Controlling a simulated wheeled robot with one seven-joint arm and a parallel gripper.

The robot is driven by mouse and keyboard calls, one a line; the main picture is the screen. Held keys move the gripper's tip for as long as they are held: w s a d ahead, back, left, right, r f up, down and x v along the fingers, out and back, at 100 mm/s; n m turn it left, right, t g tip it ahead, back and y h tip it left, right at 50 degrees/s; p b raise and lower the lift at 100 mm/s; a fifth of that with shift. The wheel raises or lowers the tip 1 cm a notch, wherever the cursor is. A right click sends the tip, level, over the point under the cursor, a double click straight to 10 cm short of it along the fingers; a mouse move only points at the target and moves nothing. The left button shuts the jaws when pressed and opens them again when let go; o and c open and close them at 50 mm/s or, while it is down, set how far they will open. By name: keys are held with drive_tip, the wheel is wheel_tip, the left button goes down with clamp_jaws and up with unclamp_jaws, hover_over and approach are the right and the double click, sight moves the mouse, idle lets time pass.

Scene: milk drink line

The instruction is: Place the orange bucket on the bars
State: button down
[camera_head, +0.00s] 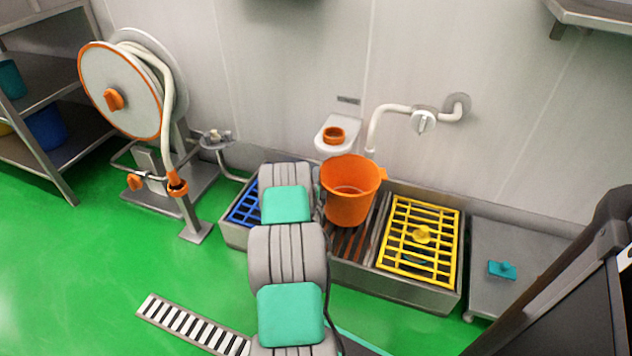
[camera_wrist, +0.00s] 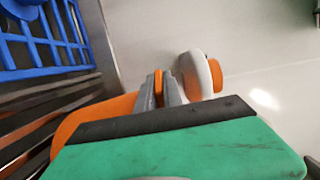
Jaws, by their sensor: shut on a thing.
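The orange bucket (camera_head: 350,192) is upright, with its mouth facing up, over the middle section of the metal trough. Dark brown bars (camera_head: 347,242) show below and beside it. My gripper (camera_wrist: 160,88) is shut on a thin orange part of the bucket, its rim or a tab; I cannot tell which. In the head view my arm mostly hides the gripper at the bucket's left side. In the wrist view the bucket (camera_wrist: 88,122) is partly covered by my gripper body, with the bars (camera_wrist: 35,112) to its left. Whether its base touches the bars is unclear.
A blue grate (camera_head: 246,205) lies left of the bars and a yellow grate (camera_head: 398,258) lies right. A hose reel (camera_head: 120,88) is at left.

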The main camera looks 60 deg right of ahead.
drive_tip(key=shift+f, duration=0.85)
drive_tip(key=shift+f+b, duration=0.15)
drive_tip(key=shift+b, duration=0.15)
drive_tip(key=c, duration=1.5)
unclamp_jaws()
